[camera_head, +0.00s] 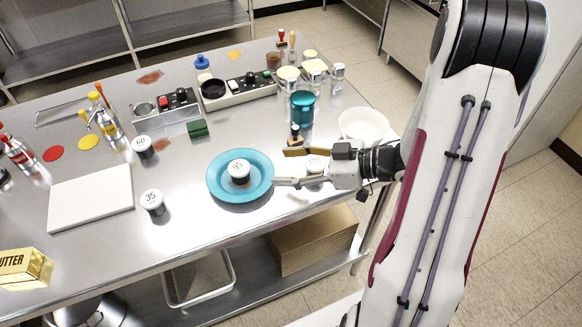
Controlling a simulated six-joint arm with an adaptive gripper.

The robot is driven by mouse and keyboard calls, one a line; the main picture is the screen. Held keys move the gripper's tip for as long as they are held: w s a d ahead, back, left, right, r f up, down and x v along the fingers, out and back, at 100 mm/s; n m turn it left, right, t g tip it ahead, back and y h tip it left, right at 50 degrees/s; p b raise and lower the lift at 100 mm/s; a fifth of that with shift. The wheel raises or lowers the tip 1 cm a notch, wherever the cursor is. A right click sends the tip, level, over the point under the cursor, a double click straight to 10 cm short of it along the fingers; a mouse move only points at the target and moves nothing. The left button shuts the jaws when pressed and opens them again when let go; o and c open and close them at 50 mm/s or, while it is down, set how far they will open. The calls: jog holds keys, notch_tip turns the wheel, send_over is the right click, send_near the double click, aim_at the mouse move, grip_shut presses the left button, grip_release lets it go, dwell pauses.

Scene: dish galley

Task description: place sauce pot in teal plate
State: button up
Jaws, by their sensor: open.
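The teal plate (214,187) lies near the front edge of the steel table. A small dark pot with a white lid marked 35 (239,171) stands upright in it, near the middle. My gripper (286,168) is open, just right of the plate, its fingers pointing left towards that pot and apart from it. Another white-lidded pot (315,164) shows partly behind the gripper; its label is hard to read. Similar pots marked 60 (142,145) and 35 (151,201) stand left of the plate. I cannot tell which pot is the sauce pot meant.
A white bowl (364,125) stands behind my gripper, and a teal canister (302,108) further back. A green sponge (197,128) lies behind the plate. A white board (91,197), bottles (105,122) and a butter pack (25,267) are at left. The front middle of the table is clear.

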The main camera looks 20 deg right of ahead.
jog(key=shift+w, duration=0.1)
jog(key=shift+w+d+h, duration=0.1)
jog(key=shift+w+h, duration=0.1)
jog(key=shift+h, duration=0.1)
jog(key=w+d+r+m+t+h, duration=0.2)
jog(key=w+d+r+h, duration=0.3)
jog(key=w+d+h, duration=0.15)
jog(key=s+d+r+m+g+h, duration=0.1)
jog(key=s+d+r+m+h, duration=0.1)
jog(key=s+r+m+h, duration=0.55)
jog(key=s+a+r+g+y, duration=0.1)
jog(key=s+a+g+y, duration=0.1)
jog(key=s+a, duration=0.4)
jog(key=s+a+r+g+y, duration=0.1)
jog(key=s+a+g, duration=0.1)
jog(key=s+a, duration=0.5)
jog(key=s, duration=0.6)
jog(key=shift+a+r+m+y, duration=0.2)
jog(key=shift+a+m+y, duration=0.1)
jog(key=shift+m+y, duration=0.1)
